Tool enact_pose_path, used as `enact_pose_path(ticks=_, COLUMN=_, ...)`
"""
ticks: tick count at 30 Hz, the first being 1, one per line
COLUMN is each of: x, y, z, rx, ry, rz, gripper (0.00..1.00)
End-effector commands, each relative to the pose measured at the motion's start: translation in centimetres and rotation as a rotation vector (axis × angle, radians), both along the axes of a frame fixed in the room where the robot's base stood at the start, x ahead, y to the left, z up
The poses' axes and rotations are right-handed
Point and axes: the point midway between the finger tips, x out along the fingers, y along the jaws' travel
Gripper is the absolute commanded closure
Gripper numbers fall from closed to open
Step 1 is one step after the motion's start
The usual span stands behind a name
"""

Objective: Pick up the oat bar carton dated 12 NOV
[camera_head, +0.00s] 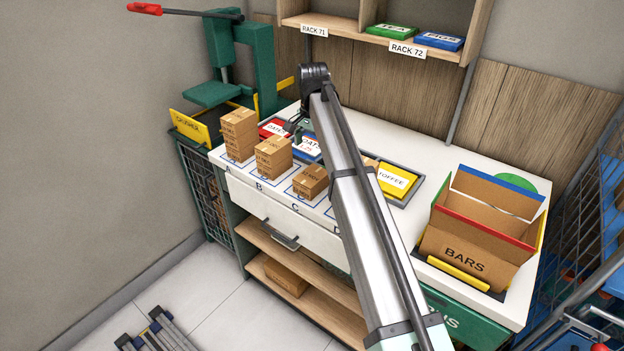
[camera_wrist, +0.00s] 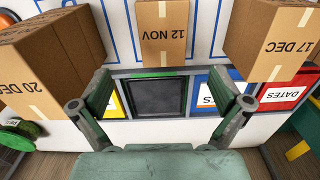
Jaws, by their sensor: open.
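The 12 NOV carton (camera_wrist: 165,28), brown with a tape strip, is at the top middle of the wrist view, its label upside down. It looks lower than its neighbours. It appears to be the low carton at C (camera_head: 310,181) in the head view, where its date is unreadable. My gripper (camera_wrist: 162,104) is open and empty, its fingers spread wide on the rack side of the carton, apart from it. In the head view my gripper (camera_head: 297,126) is partly hidden by my arm, above the back of the counter.
A taller stack (camera_head: 239,135) stands at the far left. An empty dark slot (camera_wrist: 158,98) lies between my fingers. The BARS box (camera_head: 470,254) stands at right.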

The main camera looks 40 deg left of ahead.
Motion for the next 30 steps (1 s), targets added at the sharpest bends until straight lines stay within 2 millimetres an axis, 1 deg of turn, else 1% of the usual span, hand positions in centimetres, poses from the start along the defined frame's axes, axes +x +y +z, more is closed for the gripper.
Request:
enact_pose_path(ticks=3, x=-0.1, y=-0.1, z=-2.3, rx=-0.002, ry=0.002, rz=0.001, gripper=0.0)
enact_pose_path(ticks=6, x=-0.1, y=-0.1, z=-4.0, rx=-0.001, ry=0.001, rz=0.001, gripper=0.0)
enact_pose_path(ticks=9, x=-0.1, y=0.0, z=-5.3, rx=-0.001, ry=0.001, rz=0.001, gripper=0.0)
enact_pose_path(ticks=12, x=0.0, y=0.0, z=-6.1, rx=0.001, ry=0.0, rz=0.001, gripper=0.0)
enact_pose_path(ticks=20, x=0.0, y=0.1, z=-7.1, rx=0.0, ry=0.001, rz=0.001, gripper=0.0)
enact_pose_path(ticks=30, x=0.2, y=0.4, z=-11.1, rx=0.0, ry=0.001, rz=0.001, gripper=0.0)
